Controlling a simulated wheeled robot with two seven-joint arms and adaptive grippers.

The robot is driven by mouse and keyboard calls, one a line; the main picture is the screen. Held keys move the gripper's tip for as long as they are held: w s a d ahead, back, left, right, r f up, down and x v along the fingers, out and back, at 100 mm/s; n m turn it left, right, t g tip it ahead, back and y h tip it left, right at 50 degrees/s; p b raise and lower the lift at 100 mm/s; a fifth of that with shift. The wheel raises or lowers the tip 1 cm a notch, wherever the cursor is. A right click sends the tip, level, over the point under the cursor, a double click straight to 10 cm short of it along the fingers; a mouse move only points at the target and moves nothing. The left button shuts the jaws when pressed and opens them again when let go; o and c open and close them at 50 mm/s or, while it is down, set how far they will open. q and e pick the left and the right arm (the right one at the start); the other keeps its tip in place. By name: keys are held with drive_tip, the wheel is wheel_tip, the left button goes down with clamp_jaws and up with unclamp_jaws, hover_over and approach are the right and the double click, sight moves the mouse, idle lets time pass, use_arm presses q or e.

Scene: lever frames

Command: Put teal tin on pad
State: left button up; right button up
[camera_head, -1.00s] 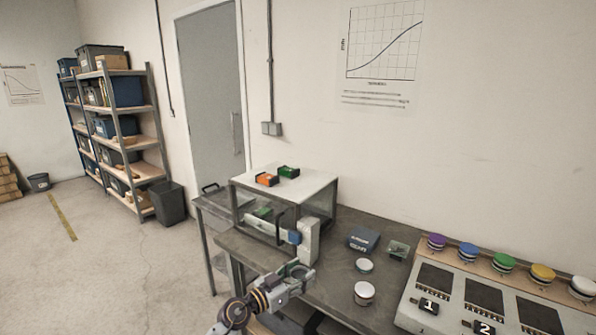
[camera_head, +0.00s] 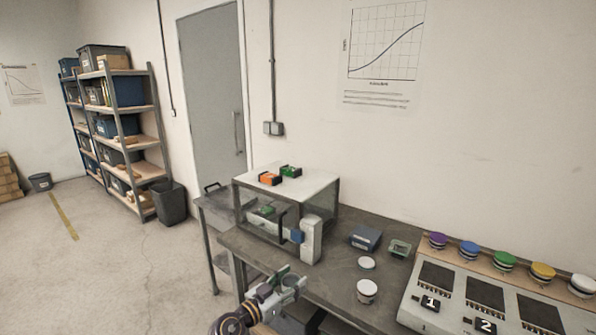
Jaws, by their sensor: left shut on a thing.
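My left gripper (camera_head: 289,281) is low in the picture, in front of the table's near left edge. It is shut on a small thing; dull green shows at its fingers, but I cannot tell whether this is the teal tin. A greenish open container (camera_head: 400,248) stands at the back of the table. A flat white-topped disc (camera_head: 367,263) lies on the table right of the gripper, and I cannot tell whether it is the pad. A white-lidded round tin (camera_head: 367,291) stands in front of it. My right gripper is not in view.
A clear-sided case (camera_head: 262,223) stands left, with orange (camera_head: 270,179) and green (camera_head: 291,171) blocks on top. A white post (camera_head: 311,240) with a blue part stands at its front. A blue box (camera_head: 365,238) is behind the disc; a console (camera_head: 455,300) fills the right.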

use_arm(q)
drive_tip(key=s+a+f+n+t+y, duration=0.2)
drive_tip(key=s+a+f+n+y, duration=0.2)
drive_tip(key=s+a, duration=0.3)
drive_tip(key=s+a+f+n+t+y, duration=0.2)
drive_tip(key=s+a+f+n+y, duration=0.2)
drive_tip(key=s+a+y, duration=0.3)
drive_tip(key=a+f, duration=0.1)
drive_tip(key=a, duration=0.4)
drive_tip(key=shift+a+y, duration=0.3)
drive_tip(key=shift+a, duration=0.05)
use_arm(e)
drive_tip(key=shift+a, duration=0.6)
use_arm(q)
drive_tip(key=shift+f, duration=0.1)
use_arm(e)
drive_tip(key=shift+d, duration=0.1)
